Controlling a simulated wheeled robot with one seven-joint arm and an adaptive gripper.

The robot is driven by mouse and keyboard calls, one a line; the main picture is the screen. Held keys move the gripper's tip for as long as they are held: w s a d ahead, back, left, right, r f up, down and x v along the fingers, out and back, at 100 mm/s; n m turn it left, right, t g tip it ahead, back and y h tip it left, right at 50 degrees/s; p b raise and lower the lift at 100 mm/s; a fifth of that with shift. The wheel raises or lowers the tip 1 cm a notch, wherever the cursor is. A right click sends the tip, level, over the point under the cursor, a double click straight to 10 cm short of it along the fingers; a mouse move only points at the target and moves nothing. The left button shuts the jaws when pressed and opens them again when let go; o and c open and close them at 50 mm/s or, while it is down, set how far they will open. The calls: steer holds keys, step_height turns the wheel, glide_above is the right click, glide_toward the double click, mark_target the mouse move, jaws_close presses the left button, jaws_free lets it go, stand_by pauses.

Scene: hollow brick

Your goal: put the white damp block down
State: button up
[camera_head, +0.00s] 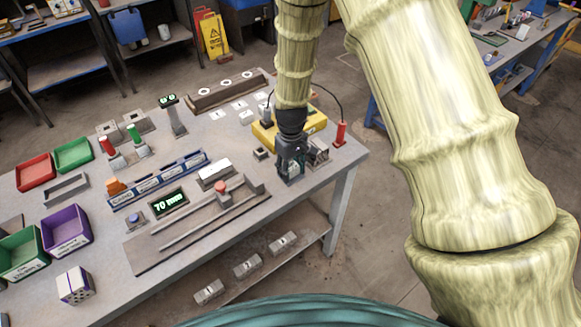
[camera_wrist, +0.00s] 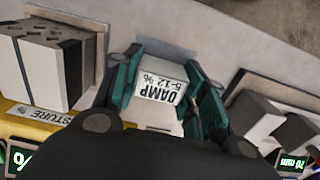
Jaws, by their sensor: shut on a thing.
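The white damp block (camera_wrist: 160,82) is between my gripper's teal fingers in the wrist view. Its label reads "DAMP 5-12 %". My gripper (camera_wrist: 160,92) is shut on it. In the head view my gripper (camera_head: 290,172) points down near the right end of the grey table (camera_head: 225,255), and the block is mostly hidden by the fingers. A flat grey patch (camera_wrist: 167,48) shows on the table just beyond the block. I cannot tell whether the block touches the surface.
A hollow brick (camera_wrist: 48,65) stands close beside my gripper, by the yellow moisture station (camera_head: 265,137). A gauge with rails (camera_head: 200,220) and a "70 mm" display (camera_head: 168,203) lie to the left. A red cylinder (camera_head: 340,133) stands at right.

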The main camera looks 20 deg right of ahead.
mark_target(291, 166)
steer(key=shift+f, duration=0.1)
steer(key=o, duration=0.9)
steer(key=shift+o, duration=0.2)
step_height(291, 166, up, 12)
steer(key=b, duration=0.3)
stand_by(0.4)
